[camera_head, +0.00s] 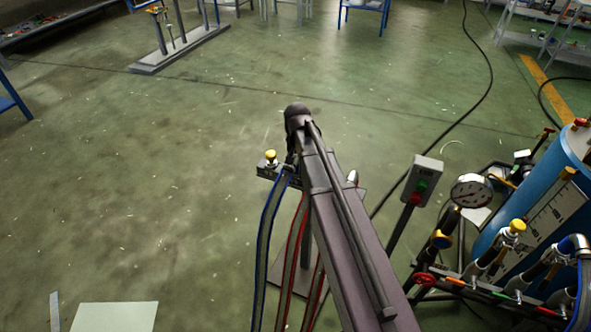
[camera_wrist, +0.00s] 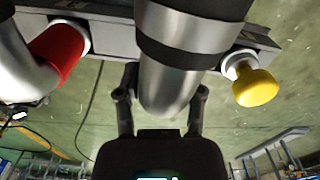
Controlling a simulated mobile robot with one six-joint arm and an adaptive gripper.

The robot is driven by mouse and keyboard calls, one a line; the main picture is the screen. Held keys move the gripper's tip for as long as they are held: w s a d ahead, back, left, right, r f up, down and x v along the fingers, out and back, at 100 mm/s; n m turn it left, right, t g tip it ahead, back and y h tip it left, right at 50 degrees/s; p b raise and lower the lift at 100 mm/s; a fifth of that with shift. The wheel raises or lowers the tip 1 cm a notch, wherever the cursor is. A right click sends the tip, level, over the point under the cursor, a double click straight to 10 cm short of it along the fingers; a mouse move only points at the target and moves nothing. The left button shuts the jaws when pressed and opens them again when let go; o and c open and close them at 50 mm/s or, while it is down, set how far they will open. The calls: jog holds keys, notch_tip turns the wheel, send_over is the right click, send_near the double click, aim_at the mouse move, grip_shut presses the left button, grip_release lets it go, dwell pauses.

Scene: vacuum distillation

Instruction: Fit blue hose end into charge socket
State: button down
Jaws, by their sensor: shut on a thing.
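In the wrist view my gripper (camera_wrist: 165,97) has its fingers on both sides of a silver metal hose end (camera_wrist: 168,75) and is shut on it. The hose end has a dark band; its far tip is out of frame. It is in front of a grey bar (camera_wrist: 100,35), and I cannot tell whether it sits in a socket. In the head view a blue-edged grey hose (camera_head: 266,235) hangs from the small rack (camera_head: 266,172). My arm hides the gripper there. The charge socket cannot be made out for certain.
A red-collared hose end (camera_wrist: 58,50) is beside the held one, and a yellow knob (camera_wrist: 255,87) is at right. In the head view red-edged hoses (camera_head: 291,255) hang by my arm. A button box (camera_head: 423,180), gauge (camera_head: 471,191) and blue tank (camera_head: 570,165) stand right. Floor at left is mostly clear.

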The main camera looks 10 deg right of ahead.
jog(key=shift+r, duration=0.15)
notch_tip(320, 180, up, 10)
jog(key=p, duration=1)
dwell(0.8)
notch_tip(320, 180, up, 9)
jog(key=p, duration=0.9)
jog(key=shift+f, duration=0.2)
jog(key=shift+s+f, duration=0.1)
